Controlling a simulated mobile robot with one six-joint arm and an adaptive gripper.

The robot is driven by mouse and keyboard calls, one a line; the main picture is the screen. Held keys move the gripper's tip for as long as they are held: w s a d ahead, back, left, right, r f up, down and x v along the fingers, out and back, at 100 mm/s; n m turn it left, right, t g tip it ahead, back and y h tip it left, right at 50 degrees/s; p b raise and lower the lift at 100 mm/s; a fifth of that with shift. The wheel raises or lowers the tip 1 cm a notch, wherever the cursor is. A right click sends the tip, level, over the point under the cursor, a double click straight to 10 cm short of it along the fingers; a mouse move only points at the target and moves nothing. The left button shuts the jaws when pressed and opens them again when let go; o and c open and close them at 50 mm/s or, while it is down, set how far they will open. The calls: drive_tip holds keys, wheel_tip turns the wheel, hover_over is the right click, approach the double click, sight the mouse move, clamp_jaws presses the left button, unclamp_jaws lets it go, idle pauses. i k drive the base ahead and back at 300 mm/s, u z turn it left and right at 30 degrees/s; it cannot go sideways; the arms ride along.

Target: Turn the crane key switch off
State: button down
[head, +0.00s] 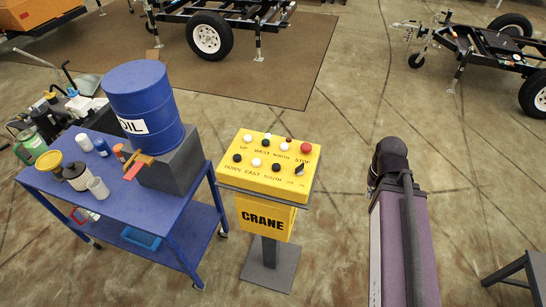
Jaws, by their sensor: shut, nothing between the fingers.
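The yellow crane control box (262,182) stands on a grey post with a square foot plate, near the middle of the head view. The black key switch (299,169) is at the lower right corner of its top panel, with small labels below it that are hard to read. The red stop button (306,148) sits above the switch. White and black buttons labelled up, down, west, east, north and south fill the rest of the panel. My gripper is not in view. A purple and black part of my own body stands right of the box, apart from it.
A blue cart (150,210) stands left of the box, with a blue oil drum (145,103) on a grey block and several cans and cups. Trailers with wheels (209,36) stand at the back. A dark stand (520,270) is at the lower right. Floor between is clear.

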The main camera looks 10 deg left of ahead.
sight(299, 171)
drive_tip(key=k, duration=1)
drive_tip(key=u, duration=0.55)
drive_tip(key=i, duration=0.75)
